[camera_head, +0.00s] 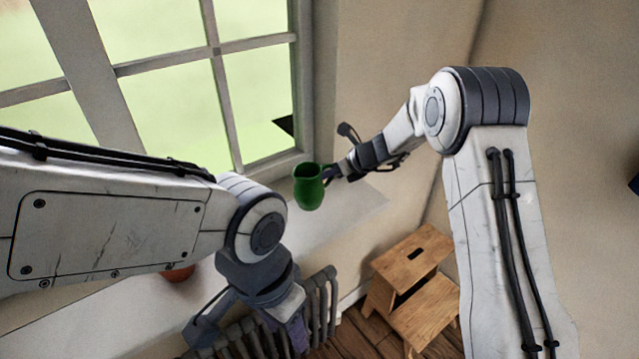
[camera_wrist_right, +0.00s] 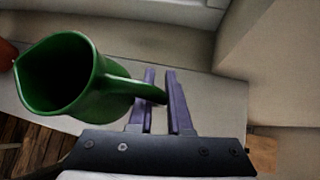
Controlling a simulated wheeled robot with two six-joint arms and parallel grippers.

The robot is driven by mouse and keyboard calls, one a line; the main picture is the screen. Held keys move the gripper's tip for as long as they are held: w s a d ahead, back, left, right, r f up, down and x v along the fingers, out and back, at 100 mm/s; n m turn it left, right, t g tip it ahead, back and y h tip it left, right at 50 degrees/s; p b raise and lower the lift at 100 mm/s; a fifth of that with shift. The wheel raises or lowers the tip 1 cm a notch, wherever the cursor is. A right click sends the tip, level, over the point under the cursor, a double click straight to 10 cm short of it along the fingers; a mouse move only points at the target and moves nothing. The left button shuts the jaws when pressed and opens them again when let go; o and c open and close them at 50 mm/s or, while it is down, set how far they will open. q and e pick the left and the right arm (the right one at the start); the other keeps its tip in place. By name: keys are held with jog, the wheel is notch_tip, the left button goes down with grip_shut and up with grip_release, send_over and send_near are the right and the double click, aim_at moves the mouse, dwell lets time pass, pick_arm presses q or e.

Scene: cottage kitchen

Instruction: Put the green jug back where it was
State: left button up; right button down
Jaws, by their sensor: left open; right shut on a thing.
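The green jug (camera_head: 308,187) is at the right end of the white windowsill (camera_head: 345,215) in the head view, near the window corner. My right gripper (camera_head: 330,173) is shut on its handle. The right wrist view shows the jug (camera_wrist_right: 70,85) with its open mouth facing the camera and its handle reaching to the purple fingers (camera_wrist_right: 165,90). I cannot tell whether its base touches the sill. My left gripper (camera_head: 292,335) is open, low in front of the radiator and away from the jug; its fingers are only partly visible.
A terracotta pot (camera_head: 179,272) stands on the sill, mostly hidden by my left arm. A radiator (camera_head: 318,305) is below the sill. A wooden step stool (camera_head: 415,290) stands on the floor at the right. The window (camera_head: 180,80) is behind the sill.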

jog(key=shift+w+a+f, duration=0.45)
jog(key=shift+w+a, duration=0.2)
jog(key=shift+w, duration=0.05)
jog(key=shift+a+f, duration=0.1)
jog(key=shift+f, duration=0.15)
notch_tip(320, 180, down, 4)
jog(key=shift+w+r+p, duration=0.1)
jog(key=shift+r+p, duration=0.05)
jog(key=shift+p, duration=0.4)
jog(key=shift+f, duration=0.2)
jog(key=c, duration=0.8)
grip_release()
jog(key=shift+c, duration=0.2)
jog(key=shift+r, duration=0.1)
